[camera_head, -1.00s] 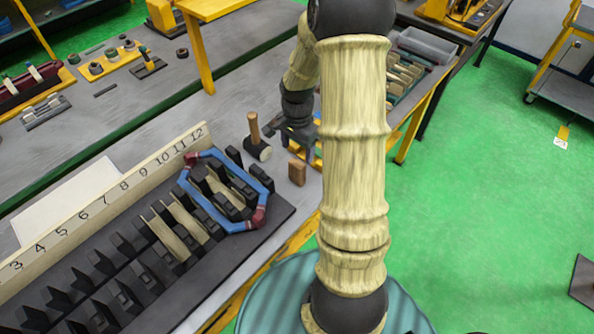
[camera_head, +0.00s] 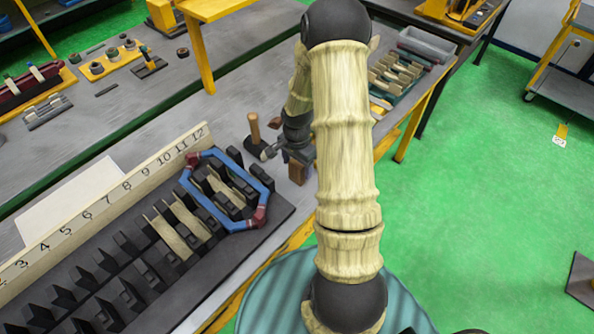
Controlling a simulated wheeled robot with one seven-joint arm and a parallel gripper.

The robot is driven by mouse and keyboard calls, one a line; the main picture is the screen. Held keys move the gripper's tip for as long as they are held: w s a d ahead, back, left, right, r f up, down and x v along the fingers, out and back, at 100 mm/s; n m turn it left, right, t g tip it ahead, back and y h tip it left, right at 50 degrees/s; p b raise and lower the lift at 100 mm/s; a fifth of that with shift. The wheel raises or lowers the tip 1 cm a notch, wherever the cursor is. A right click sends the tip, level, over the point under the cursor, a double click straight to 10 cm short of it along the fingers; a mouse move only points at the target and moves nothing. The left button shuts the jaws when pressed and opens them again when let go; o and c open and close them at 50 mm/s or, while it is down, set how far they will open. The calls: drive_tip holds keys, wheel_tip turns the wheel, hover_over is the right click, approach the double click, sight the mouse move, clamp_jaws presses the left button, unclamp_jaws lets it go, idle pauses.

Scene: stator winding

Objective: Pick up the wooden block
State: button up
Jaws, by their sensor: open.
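The small brown wooden block (camera_head: 297,173) stands upright on the grey bench near its front edge, right of the black slotted fixture. My gripper (camera_head: 291,156) is open and points down right above the block. Its dark fingers hide the block's top. I cannot tell whether the fingers are around the block or only above it.
A tray of wooden pieces (camera_head: 398,75) lies behind my arm.

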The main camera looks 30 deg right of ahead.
sight(297, 171)
drive_tip(key=shift+w+f+p, duration=0.1)
drive_tip(key=shift+f+p, duration=0.4)
drive_tip(key=shift+f, duration=1.4)
drive_tip(key=shift+c, duration=0.4)
drive_tip(key=c, duration=1.3)
drive_tip(key=shift+r, duration=0.1)
wheel_tip(297, 171, up, 10)
drive_tip(key=shift+f+b, duration=0.1)
drive_tip(key=shift+b, duration=0.9)
